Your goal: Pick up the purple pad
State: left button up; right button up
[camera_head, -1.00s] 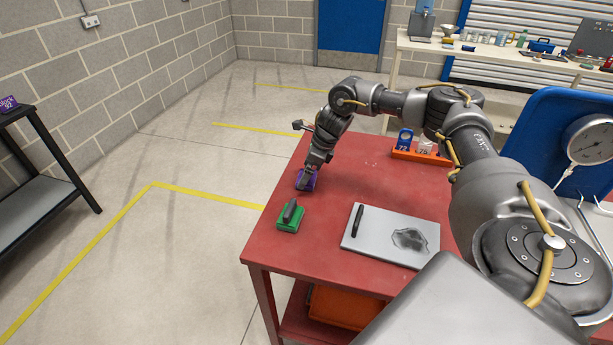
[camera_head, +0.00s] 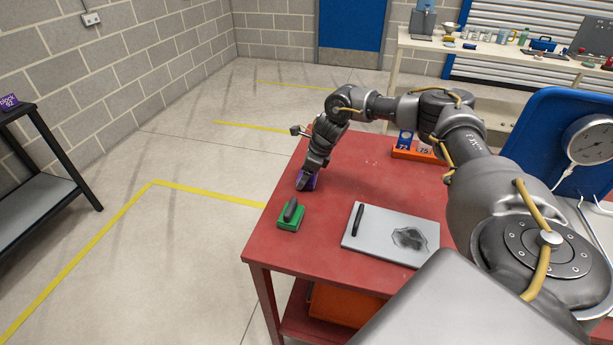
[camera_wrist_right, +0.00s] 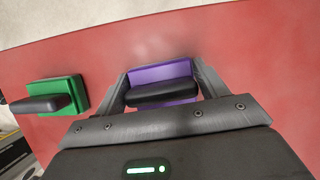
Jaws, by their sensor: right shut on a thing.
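The purple pad (camera_head: 311,182) is at the far left edge of the red table (camera_head: 355,280), mostly hidden behind my right gripper (camera_head: 305,180) in the head view. In the right wrist view the purple pad (camera_wrist_right: 160,73) has a black handle (camera_wrist_right: 163,94). My right gripper (camera_wrist_right: 162,92) has one finger on each side of that handle and is shut on it. I cannot tell whether the pad still touches the table. My left gripper is not in view.
A green pad (camera_head: 291,214) with a black handle stands close by on the table. A grey board (camera_head: 390,236) with a dark smudge and a black marker lies to the right. An orange tray (camera_head: 416,153) stands behind. Bare table lies between them.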

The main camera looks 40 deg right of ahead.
jog(key=shift+r, duration=0.15)
jog(key=shift+r+b, duration=0.3)
notch_tip(320, 180, up, 2)
jog(key=shift+r+b, duration=0.15)
jog(key=shift+b, duration=0.4)
jog(key=s+a+r+b, duration=0.2)
jog(key=s+a+r, duration=0.5)
jog(key=s+r, duration=0.2)
jog(key=s, duration=0.2)
jog(key=shift+s+a+r, duration=0.35)
jog(key=shift+a+r, duration=0.05)
jog(key=o, duration=0.4)
jog(key=c, duration=0.3)
